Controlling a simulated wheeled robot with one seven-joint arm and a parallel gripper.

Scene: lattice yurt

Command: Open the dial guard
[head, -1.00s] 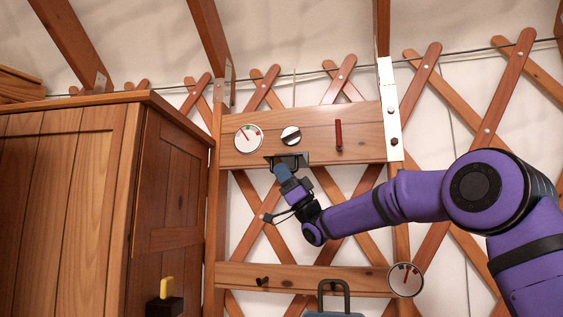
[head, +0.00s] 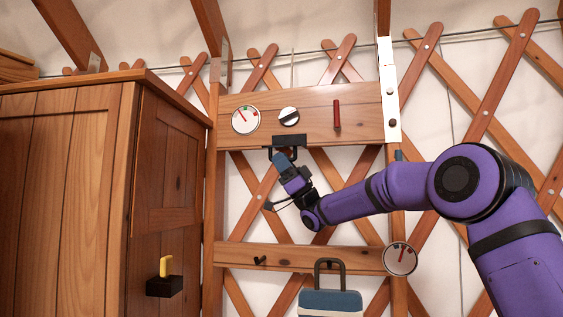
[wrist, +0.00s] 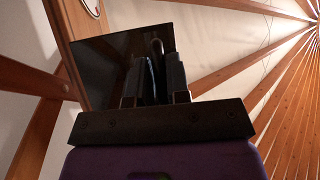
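The dial guard (head: 289,140) is a dark plate just below the round black-and-white dial (head: 289,116) on the upper wooden board. The dial face is uncovered in the head view. My gripper (head: 278,154) is at the guard's lower left. In the wrist view the guard (wrist: 95,62) is a dark, glossy panel beyond my gripper (wrist: 155,80). A thin curved handle (wrist: 157,45) rises between the two fingers, which appear shut on it. The exact finger contact is dark and partly hidden.
A gauge (head: 245,120) is left of the dial and a red lever (head: 337,115) right of it. A wooden cabinet (head: 70,200) fills the left. Below are a lower rail with a hook (head: 260,261), another gauge (head: 400,259) and a blue-and-cream handled object (head: 330,302).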

